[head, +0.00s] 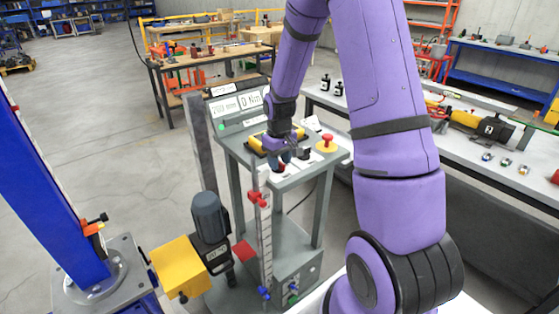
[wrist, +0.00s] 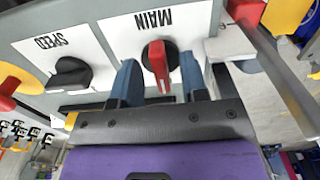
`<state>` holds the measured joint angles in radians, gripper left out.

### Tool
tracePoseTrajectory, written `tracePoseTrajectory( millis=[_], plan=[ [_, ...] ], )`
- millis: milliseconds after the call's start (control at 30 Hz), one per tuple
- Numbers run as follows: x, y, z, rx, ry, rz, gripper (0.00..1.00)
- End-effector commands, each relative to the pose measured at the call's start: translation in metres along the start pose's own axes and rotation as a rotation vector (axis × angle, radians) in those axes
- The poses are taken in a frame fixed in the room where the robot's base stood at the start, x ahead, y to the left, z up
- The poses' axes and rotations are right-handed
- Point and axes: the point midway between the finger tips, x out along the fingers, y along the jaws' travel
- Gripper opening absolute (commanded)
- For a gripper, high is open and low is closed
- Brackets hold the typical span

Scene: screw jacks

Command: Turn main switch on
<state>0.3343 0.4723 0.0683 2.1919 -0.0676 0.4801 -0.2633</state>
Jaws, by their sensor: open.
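The main switch (wrist: 158,62) is a red rotary handle on a black round base, on a white plate marked MAIN, which reads upside down in the wrist view. The red handle lies along the picture's vertical. My gripper (wrist: 160,78) is open, with one blue finger to each side of the switch and visible gaps to the handle. In the head view, my gripper (head: 284,158) is low over the console (head: 307,178), and the red switch (head: 278,167) is partly hidden by it.
A black SPEED knob (wrist: 70,73) sits left of the switch in the wrist view. A red stop button on a yellow base (head: 326,143) stands at the console's right. A post with red clamps (head: 258,198) rises close in front of the console. Display signs (head: 236,104) stand behind.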

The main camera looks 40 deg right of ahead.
Motion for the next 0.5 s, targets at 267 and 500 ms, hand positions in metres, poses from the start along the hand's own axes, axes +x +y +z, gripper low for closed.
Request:
tracePoseTrajectory(
  millis=[267, 500],
  plan=[
    [-0.034, 0.001, -0.001, 0.001, 0.005, 0.002, 0.40],
    [-0.078, 0.000, -0.001, 0.000, 0.004, 0.001, 0.40]
  ],
)
